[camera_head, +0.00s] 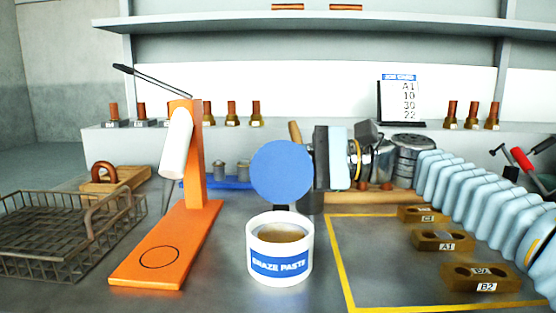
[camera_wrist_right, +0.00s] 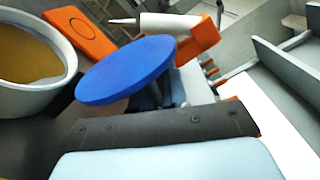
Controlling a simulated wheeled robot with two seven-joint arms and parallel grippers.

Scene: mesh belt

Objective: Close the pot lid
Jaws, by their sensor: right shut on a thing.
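The white pot (camera_head: 279,263), labelled BRAZE PASTE, stands on the bench with its top open and brown paste inside. Its round blue lid (camera_head: 282,171) stands raised, facing the head camera, above the pot's back rim. A dark piece shows between lid and rim. My right gripper (camera_head: 313,165) is at the lid's right edge and is shut on it; the fingertips are mostly hidden behind the lid. In the right wrist view the lid (camera_wrist_right: 125,70) lies beside the open pot (camera_wrist_right: 38,92), in front of the dark finger. My left gripper is not in view.
An orange stand (camera_head: 188,235) holding a white cylinder is left of the pot, with a wire basket (camera_head: 65,240) farther left. Brown labelled blocks (camera_head: 442,241) sit in a yellow-outlined area at right. A shelf ledge (camera_head: 330,138) runs behind.

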